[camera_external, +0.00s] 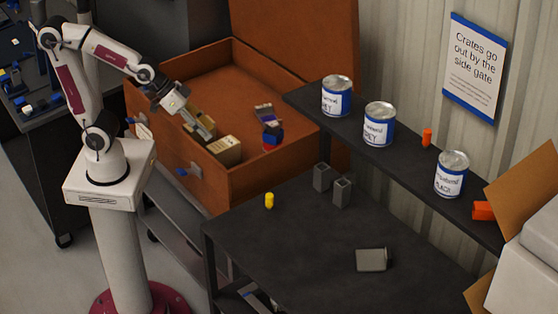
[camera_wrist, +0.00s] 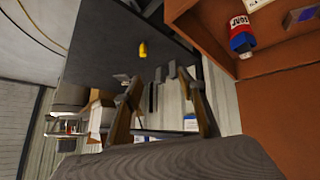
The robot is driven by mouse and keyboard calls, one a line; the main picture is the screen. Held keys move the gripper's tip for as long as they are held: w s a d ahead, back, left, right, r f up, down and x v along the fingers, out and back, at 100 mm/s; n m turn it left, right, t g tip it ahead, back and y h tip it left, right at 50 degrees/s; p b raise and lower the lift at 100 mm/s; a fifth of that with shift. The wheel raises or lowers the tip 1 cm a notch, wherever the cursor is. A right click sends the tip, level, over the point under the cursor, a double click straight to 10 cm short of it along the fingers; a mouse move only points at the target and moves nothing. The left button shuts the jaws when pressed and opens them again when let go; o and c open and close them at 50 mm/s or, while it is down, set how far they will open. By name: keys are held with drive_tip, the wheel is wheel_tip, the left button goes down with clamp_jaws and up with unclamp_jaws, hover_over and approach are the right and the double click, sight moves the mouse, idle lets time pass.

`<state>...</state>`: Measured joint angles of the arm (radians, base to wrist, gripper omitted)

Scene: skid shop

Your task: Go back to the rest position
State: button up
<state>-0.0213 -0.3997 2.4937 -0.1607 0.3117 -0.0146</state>
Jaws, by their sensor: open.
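My gripper (camera_external: 203,130) hangs at the left part of the open orange-brown chest, tilted down to the right. In the wrist view, my gripper (camera_wrist: 157,85) has its two fingers spread apart with nothing seen held between them. A beige box (camera_external: 224,151) lies in the chest just below and right of the fingers in the external view; I cannot tell whether they touch. My arm is bent, reaching right from its pedestal. No marker of the rest position shows.
The open chest (camera_external: 166,150) has its lid raised behind. A blue-and-red bottle (camera_wrist: 241,38) lies in it. Cans (camera_external: 379,124) stand on a shelf behind.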

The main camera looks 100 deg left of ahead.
drive_tip(key=s+r+m+g, duration=0.1)
drive_tip(key=s+m+g, duration=0.1)
drive_tip(key=s, duration=1.3)
drive_tip(key=shift+a+g, duration=0.25)
drive_tip(key=shift+g, duration=0.15)
